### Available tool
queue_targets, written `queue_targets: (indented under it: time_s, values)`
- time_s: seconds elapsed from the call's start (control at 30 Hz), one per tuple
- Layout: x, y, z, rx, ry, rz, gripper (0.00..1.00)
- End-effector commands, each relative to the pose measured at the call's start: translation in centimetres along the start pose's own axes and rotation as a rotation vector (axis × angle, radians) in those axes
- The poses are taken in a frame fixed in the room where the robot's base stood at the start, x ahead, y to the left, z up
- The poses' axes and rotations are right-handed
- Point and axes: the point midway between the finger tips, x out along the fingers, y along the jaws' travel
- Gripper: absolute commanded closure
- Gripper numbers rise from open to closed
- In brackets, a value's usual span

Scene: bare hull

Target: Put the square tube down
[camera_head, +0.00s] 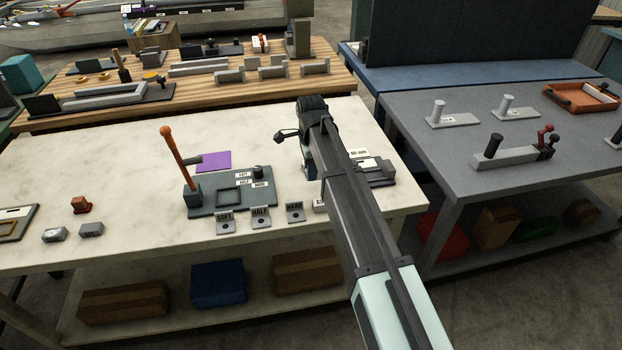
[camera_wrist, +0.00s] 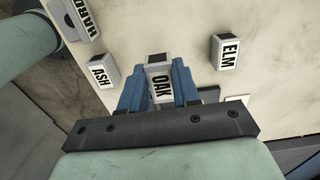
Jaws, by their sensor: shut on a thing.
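In the wrist view, my gripper (camera_wrist: 161,74) has its blue fingers shut on a short grey square-section piece, taken as the square tube (camera_wrist: 158,59), with a white OAK label facing the camera. The piece sits between the fingers above or at the pale table top (camera_wrist: 200,25); I cannot tell whether it touches the table. Similar pieces marked ASH (camera_wrist: 103,71) and ELM (camera_wrist: 225,52) stand apart on either side. In the head view, my gripper (camera_head: 309,163) is over the right part of the pale table (camera_head: 120,185), and my arm hides the held piece.
Left of my gripper are a grey fixture with an orange-tipped lever (camera_head: 178,155), a purple sheet (camera_head: 214,161) and SOFT (camera_head: 225,222) and HALF (camera_head: 260,217) blocks. The table's left middle is clear.

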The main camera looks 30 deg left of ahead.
Motion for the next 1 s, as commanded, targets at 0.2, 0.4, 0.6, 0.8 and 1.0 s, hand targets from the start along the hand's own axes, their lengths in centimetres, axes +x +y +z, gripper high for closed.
queue_targets:
  time_s: [0.2, 0.4, 0.6, 0.8, 1.0]
  values:
    - [1.8, 0.0, 0.0, -0.001, 0.0, 0.0, 0.99]
    - [3.9, 0.0, 0.0, -0.001, 0.0, -0.001, 0.99]
    - [4.0, 0.0, 0.0, -0.001, 0.0, -0.002, 0.99]
    - [4.3, 0.0, 0.0, -0.001, 0.0, -0.001, 0.99]
    - [4.2, 0.0, 0.0, -0.001, 0.0, -0.002, 0.51]
